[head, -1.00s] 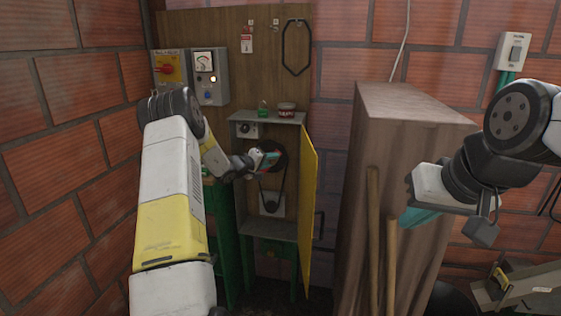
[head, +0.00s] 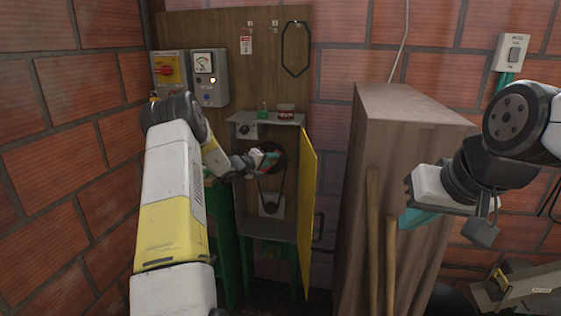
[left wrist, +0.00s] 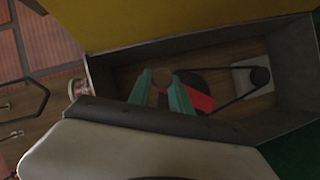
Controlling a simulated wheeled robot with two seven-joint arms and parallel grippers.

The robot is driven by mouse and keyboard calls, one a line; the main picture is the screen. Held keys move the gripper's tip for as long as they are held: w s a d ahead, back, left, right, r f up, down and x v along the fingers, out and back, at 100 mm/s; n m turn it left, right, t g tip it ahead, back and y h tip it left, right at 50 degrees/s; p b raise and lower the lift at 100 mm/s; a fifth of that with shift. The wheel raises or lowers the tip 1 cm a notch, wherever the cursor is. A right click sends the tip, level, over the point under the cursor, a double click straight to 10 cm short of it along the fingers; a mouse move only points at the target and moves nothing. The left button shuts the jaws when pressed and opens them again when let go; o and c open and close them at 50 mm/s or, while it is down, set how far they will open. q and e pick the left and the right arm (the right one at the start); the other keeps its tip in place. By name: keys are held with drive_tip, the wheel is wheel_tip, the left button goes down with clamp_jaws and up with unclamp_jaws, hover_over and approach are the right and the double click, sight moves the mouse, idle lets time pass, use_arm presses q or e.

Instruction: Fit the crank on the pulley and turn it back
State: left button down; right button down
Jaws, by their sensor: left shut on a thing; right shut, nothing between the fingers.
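The large dark pulley (head: 279,156) sits inside the open grey cabinet, with a belt running down to a smaller pulley (head: 269,206). My left gripper (head: 267,160) is in front of the large pulley, shut on a red piece that looks like the crank. In the left wrist view the red crank (left wrist: 201,102) shows beside the teal fingers (left wrist: 166,92), against the large pulley (left wrist: 187,79). The fingers hide much of it, so I cannot tell whether it is seated on the pulley. My right gripper (head: 411,218) is shut and empty, by the wooden cabinet.
The yellow door (head: 308,215) stands open at the cabinet's right. A green bottle (head: 263,112) and a red tin (head: 286,115) stand on its top. A tall wooden cabinet (head: 410,115) with poles (head: 373,240) leaning on it is at the right. A spare belt (head: 296,50) hangs above.

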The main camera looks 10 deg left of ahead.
use_arm(q)
drive_tip(key=shift+w, duration=0.6)
idle(0.5)
drive_tip(key=shift+a+r+n+t+h, duration=0.3)
drive_tip(key=shift+a+r+n, duration=0.2)
drive_tip(key=shift+a+n, duration=0.2)
drive_tip(key=shift+a, duration=0.1)
drive_tip(key=shift+a+r+n+t+h, duration=0.3)
drive_tip(key=shift+a+n+h, duration=0.1)
drive_tip(key=shift+a+n, duration=0.3)
